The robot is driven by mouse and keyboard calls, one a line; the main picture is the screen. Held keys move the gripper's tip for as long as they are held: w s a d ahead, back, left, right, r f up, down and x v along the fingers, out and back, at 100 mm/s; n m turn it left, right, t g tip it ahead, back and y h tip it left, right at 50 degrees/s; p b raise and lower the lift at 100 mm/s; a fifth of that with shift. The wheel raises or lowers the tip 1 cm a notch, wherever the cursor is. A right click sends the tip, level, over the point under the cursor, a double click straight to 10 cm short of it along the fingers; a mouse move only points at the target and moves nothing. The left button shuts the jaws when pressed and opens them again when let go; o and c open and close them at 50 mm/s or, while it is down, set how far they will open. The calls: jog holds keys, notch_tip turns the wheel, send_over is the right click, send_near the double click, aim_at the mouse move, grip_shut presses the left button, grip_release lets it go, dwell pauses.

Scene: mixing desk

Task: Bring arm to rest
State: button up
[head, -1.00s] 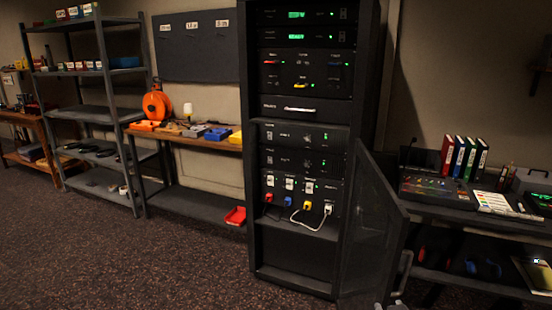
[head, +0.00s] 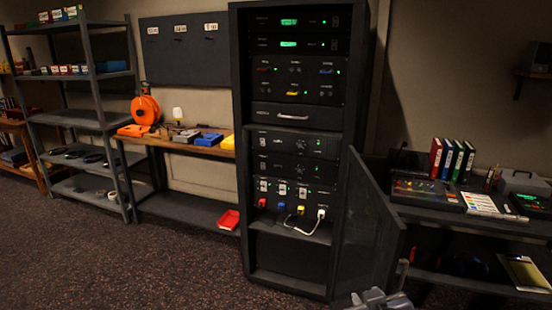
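A grey part of my arm, which looks like my gripper (head: 372,300), shows at the bottom edge of the head view, right of centre. It is in front of the foot of the open rack door (head: 368,235). Only its top shows and the rest is cut off by the frame edge. I cannot tell whether its fingers are open or shut, or whether it holds anything.
A tall black equipment rack (head: 290,115) stands in the middle with its door swung open to the right. A desk with a mixer (head: 428,193) and binders (head: 452,160) is at right. A workbench (head: 185,146) and shelves (head: 100,76) are left. The carpet (head: 130,265) is clear.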

jog(key=shift+w+a+r, duration=0.1)
jog(key=shift+a+r, duration=0.1)
jog(key=shift+a, duration=0.05)
jog(key=shift+f, duration=0.1)
